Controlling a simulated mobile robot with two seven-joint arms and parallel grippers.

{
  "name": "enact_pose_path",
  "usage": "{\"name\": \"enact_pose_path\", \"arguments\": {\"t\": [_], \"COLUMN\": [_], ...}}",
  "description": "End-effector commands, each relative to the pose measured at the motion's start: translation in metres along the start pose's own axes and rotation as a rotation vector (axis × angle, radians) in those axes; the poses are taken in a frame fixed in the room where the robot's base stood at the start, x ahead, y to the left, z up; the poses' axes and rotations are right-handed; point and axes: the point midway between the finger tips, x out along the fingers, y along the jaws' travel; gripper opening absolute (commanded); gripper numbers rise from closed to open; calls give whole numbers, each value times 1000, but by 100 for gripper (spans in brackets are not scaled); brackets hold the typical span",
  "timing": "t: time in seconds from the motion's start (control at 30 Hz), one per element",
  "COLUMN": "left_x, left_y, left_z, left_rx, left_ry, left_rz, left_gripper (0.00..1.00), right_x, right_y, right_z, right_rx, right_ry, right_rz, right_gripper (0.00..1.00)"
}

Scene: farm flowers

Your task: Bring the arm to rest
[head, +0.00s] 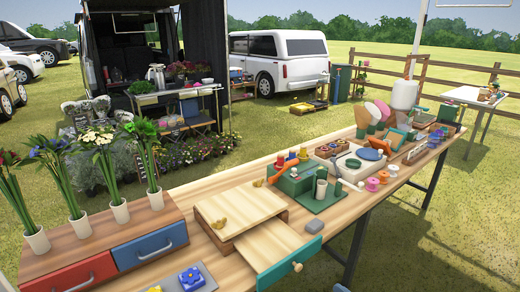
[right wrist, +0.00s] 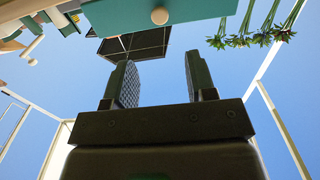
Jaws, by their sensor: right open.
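My right gripper (right wrist: 158,78) shows in the right wrist view with its two dark, ridged fingers well apart. Nothing is between them, only blue sky behind. A teal drawer front (right wrist: 190,12) with a round knob crosses the top of that view, apart from the fingers. In the head view the same teal drawer front (head: 291,258) is at the front of a wooden box (head: 232,212), and the drawer is pulled out. Neither gripper can be made out in the head view. My left gripper is in no view.
A long wooden table (head: 345,208) runs across the head view. Vases of flowers (head: 119,211) stand on a chest with red and blue drawers (head: 148,247) at left. A green tool stand (head: 320,197) and several craft items crowd the table's middle and right. Grass lies beyond its front edge.

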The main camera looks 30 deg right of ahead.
Motion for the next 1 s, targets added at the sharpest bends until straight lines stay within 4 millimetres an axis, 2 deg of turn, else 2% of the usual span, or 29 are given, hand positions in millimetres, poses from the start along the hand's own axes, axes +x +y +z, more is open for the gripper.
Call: {"name": "enact_pose_path", "arguments": {"t": [0.17,0.37,0.57,0.7,0.83,1.0], "left_x": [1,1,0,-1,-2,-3], "left_y": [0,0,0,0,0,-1], "left_z": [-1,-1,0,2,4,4], "left_rx": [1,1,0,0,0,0], "left_ry": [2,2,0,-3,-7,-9], "left_rz": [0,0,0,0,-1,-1], "left_gripper": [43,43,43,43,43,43], "right_x": [0,0,-7,-19,-27,-30], "right_y": [0,-6,-40,-74,-101,-123], "right_z": [1,18,50,70,76,75], "right_rx": [1,-41,-124,-154,-146,-95], "right_ry": [-4,-128,-354,-510,-588,-590], "right_rz": [0,-28,-49,-17,24,54], "right_gripper": [51,51,51,51,51,51]}}
